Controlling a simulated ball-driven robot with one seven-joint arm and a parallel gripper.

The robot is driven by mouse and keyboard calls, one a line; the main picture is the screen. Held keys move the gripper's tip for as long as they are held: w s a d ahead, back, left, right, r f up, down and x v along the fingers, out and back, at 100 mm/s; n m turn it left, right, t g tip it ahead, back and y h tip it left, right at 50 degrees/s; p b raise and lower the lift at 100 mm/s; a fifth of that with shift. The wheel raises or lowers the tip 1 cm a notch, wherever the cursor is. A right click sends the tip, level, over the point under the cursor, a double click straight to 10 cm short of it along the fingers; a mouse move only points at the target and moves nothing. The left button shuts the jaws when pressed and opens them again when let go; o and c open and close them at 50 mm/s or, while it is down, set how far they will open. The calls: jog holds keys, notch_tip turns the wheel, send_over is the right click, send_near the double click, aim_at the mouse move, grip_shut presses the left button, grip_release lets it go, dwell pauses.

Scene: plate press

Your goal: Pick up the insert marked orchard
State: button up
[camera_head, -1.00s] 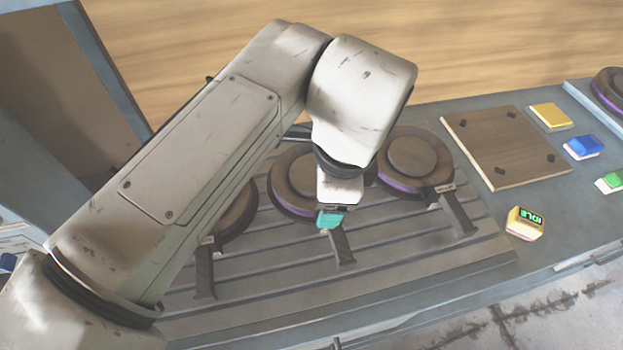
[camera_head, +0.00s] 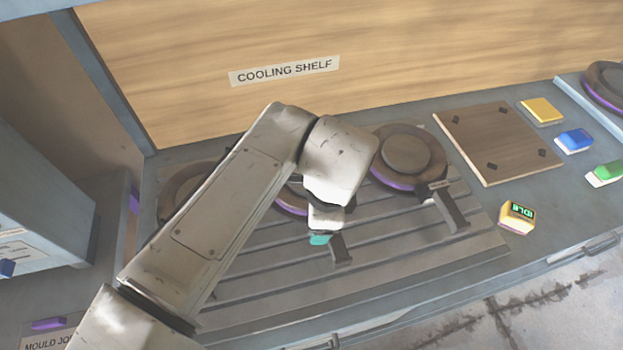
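Three round brown inserts with purple rims lie on the slatted shelf. The right insert (camera_head: 408,152) shows clearly with its dark handle (camera_head: 448,208). The middle insert (camera_head: 291,205) is mostly hidden behind my arm; its handle (camera_head: 341,249) points toward the front. The left insert (camera_head: 178,183) is partly covered by my arm. The small tags on the handles are too small to read, so I cannot tell which insert is marked orchard. My gripper (camera_head: 320,240), with a teal tip, hangs beside the middle insert's handle. Its fingers are not clear, and contact cannot be told.
A "COOLING SHELF" sign (camera_head: 284,71) is on the wooden back panel. Another round insert (camera_head: 607,82) sits far right.

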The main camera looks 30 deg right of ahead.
jog(key=shift+c, duration=0.2)
grip_shut()
dwell(0.3)
